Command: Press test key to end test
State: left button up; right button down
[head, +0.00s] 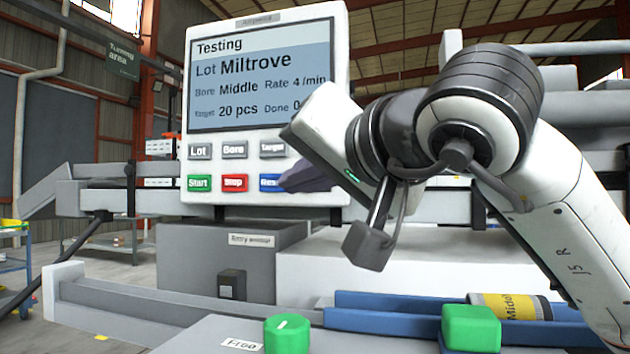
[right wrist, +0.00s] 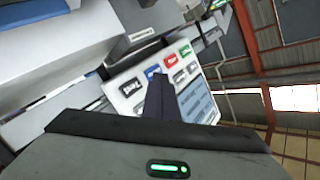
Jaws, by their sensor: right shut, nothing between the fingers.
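The operator panel (head: 265,100) stands upright; its screen (head: 260,75) reads "Testing", Lot Miltrove, Bore Middle, Rate 4/min, Target 20 pcs, with the Done number partly covered. Below are grey Lot, Bore and Target keys, then green Start (head: 200,183), red Stop (head: 235,183) and blue Reset (head: 270,183). My right gripper (head: 287,182) is shut and empty, its dark fingers covering the lower right keys. In the right wrist view, the closed fingers (right wrist: 158,82) point at the key area near the blue key (right wrist: 153,71); a dark grey key (right wrist: 130,88) lies beside it. I cannot read a Test label or tell contact.
Below the panel is a grey box (head: 215,262) labelled as an entry sensor. In front are a green knob (head: 287,335), a green block (head: 471,328), a blue channel (head: 365,320) and a yellow-labelled cylinder (head: 508,306). A blue cart stands at far left.

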pick_arm(q)
jog(key=shift+w+r+p, duration=0.2)
jog(key=shift+r+p, duration=0.4)
jog(key=shift+p, duration=0.05)
jog(key=shift+w+r+p, duration=0.2)
jog(key=shift+r+p, duration=0.4)
pick_arm(e)
jog(key=w+d, duration=0.2)
jog(key=w, duration=0.5)
jog(key=shift+w+d, duration=0.15)
jog(key=shift+w, duration=0.05)
pick_arm(q)
jog(key=shift+s, duration=0.1)
jog(key=shift+r, duration=0.1)
dwell(0.4)
jog(key=shift+r, duration=0.1)
pick_arm(e)
jog(key=shift+w+d, duration=0.15)
jog(key=shift+w, duration=0.25)
